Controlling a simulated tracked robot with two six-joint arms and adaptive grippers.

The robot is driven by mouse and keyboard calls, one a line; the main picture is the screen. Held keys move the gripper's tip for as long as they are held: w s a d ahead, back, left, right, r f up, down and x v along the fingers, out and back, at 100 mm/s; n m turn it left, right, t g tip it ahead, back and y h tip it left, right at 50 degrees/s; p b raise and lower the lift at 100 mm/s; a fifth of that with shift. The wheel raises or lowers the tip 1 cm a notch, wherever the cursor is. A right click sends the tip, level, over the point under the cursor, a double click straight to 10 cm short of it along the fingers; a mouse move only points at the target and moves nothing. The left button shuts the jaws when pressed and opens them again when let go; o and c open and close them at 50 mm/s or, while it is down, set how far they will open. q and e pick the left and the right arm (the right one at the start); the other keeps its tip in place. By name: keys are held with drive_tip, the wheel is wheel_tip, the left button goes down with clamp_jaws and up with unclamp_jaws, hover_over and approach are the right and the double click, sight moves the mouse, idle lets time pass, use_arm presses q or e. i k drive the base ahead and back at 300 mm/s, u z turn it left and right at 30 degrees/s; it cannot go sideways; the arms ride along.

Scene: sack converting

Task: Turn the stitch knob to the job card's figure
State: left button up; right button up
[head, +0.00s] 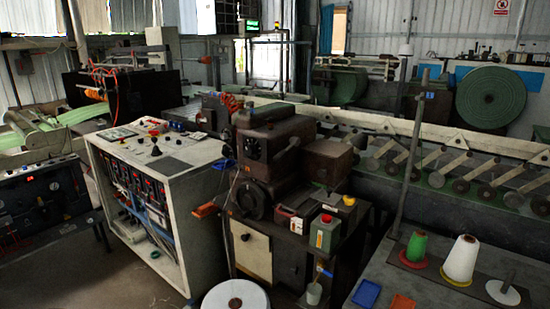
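A light grey control console (180,195) stands left of centre. Its sloping top carries a dark knob or joystick (155,150), red buttons (154,132) and a pale panel or card (117,134). I cannot tell which control is the stitch knob, and no figures are readable. I cannot make out for sure whether the pale panel is the job card. Neither of my grippers is in view.
A dark machine (270,150) stands right of the console, with a green can (325,233) on its ledge. A grey table (425,275) at the lower right holds a green cone (416,247) and a white cone (462,260). Bare floor shows at the lower left.

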sight(250, 150)
drive_tip(key=u, duration=0.25)
drive_tip(key=i, duration=0.7)
drive_tip(key=z, duration=0.15)
drive_tip(key=k, duration=1.1)
drive_tip(key=u, duration=0.9)
drive_tip(key=i, duration=1.95)
drive_tip(key=z, duration=0.7)
